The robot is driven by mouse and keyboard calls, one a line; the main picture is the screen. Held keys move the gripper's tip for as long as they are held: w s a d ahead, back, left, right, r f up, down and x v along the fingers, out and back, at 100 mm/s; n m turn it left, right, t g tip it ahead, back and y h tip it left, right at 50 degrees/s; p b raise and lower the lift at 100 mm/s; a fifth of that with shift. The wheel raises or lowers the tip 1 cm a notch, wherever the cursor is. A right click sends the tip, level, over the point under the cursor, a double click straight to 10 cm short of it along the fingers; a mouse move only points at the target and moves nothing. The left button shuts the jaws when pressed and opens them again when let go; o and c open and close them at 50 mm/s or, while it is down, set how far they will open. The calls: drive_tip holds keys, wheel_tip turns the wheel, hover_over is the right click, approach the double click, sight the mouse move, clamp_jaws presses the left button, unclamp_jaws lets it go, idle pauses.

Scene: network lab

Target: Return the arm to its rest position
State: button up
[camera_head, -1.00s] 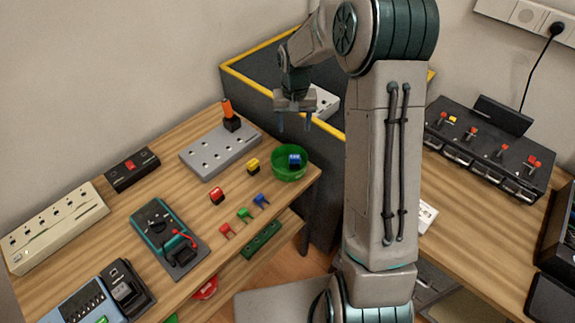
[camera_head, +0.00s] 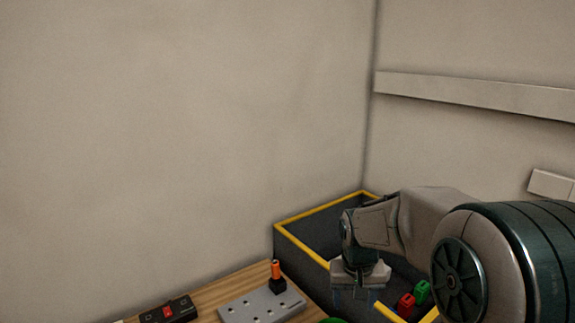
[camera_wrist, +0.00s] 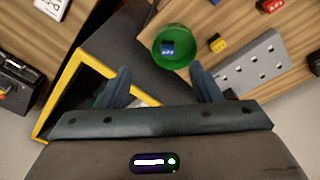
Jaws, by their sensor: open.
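My gripper (camera_head: 361,287) hangs from my arm over the near edge of the dark bin with the yellow rim (camera_head: 305,247), at the right end of the wooden bench. In the wrist view my gripper (camera_wrist: 161,86) shows two blue-grey fingers spread wide apart with nothing between them. Beyond the fingertips a green bowl (camera_wrist: 186,58) stands on the bench with a blue block (camera_wrist: 167,47) in it. In the head view only a sliver of the bowl shows at the bottom edge.
A red block (camera_head: 405,305) and a green block (camera_head: 421,291) are inside the bin. A yellow block (camera_wrist: 217,43) lies beside the bowl.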

drive_tip(key=s+r+t, duration=0.1)
drive_tip(key=s+r, duration=0.1)
drive_tip(key=s, duration=0.7)
drive_tip(key=s+r+n+t, duration=0.1)
drive_tip(key=s+r, duration=0.1)
drive_tip(key=s, duration=0.8)
drive_tip(key=shift+r+y, duration=0.2)
drive_tip(key=shift+y, duration=0.1)
idle(0.5)
